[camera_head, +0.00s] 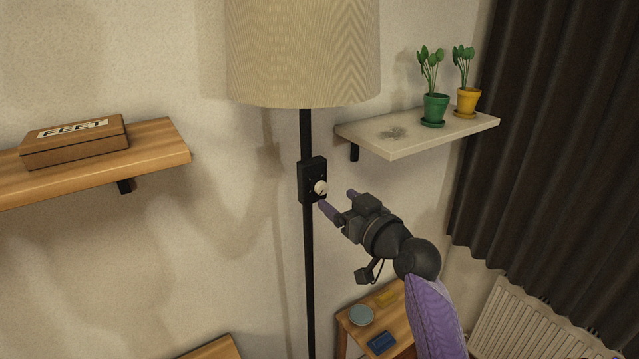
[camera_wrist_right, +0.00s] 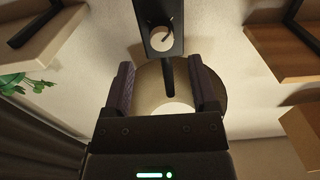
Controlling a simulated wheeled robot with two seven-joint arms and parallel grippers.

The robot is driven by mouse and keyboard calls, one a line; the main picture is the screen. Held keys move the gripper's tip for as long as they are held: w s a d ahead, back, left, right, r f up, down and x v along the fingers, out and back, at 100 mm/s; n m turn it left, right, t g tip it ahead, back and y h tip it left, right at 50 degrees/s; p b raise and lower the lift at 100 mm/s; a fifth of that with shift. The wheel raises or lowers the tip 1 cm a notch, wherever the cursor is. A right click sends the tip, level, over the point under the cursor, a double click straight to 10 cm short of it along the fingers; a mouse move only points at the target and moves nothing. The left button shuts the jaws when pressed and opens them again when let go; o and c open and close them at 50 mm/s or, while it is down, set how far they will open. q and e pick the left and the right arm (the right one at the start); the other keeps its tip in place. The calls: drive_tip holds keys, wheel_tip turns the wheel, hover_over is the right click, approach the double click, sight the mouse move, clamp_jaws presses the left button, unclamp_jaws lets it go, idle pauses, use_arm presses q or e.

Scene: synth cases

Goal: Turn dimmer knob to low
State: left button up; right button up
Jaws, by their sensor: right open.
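The dimmer knob (camera_head: 321,187) is a small pale round knob on a black box (camera_head: 307,169) fixed to the floor lamp's thin black pole (camera_head: 308,255). My right gripper (camera_head: 337,199) is open and empty, just right of and below the knob, its purple fingers pointing toward the box. In the right wrist view the knob (camera_wrist_right: 161,38) lies beyond and between the two open fingers (camera_wrist_right: 159,68), apart from both. A dark line on it points to the upper right there. My left gripper is not in view.
The lampshade (camera_head: 303,50) hangs above the box. A shelf with a green pot (camera_head: 435,108) and a yellow pot (camera_head: 467,101) is at right. A wooden shelf (camera_head: 165,144) holds a brown box (camera_head: 75,140) at left. A small table (camera_head: 400,335) stands below.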

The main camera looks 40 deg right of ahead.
sight(323, 191)
drive_tip(key=w, duration=0.4)
drive_tip(key=shift+w+d, duration=0.2)
drive_tip(key=shift+w, duration=0.15)
drive_tip(key=shift+f, duration=0.1)
drive_tip(key=shift+w, duration=0.1)
clamp_jaws()
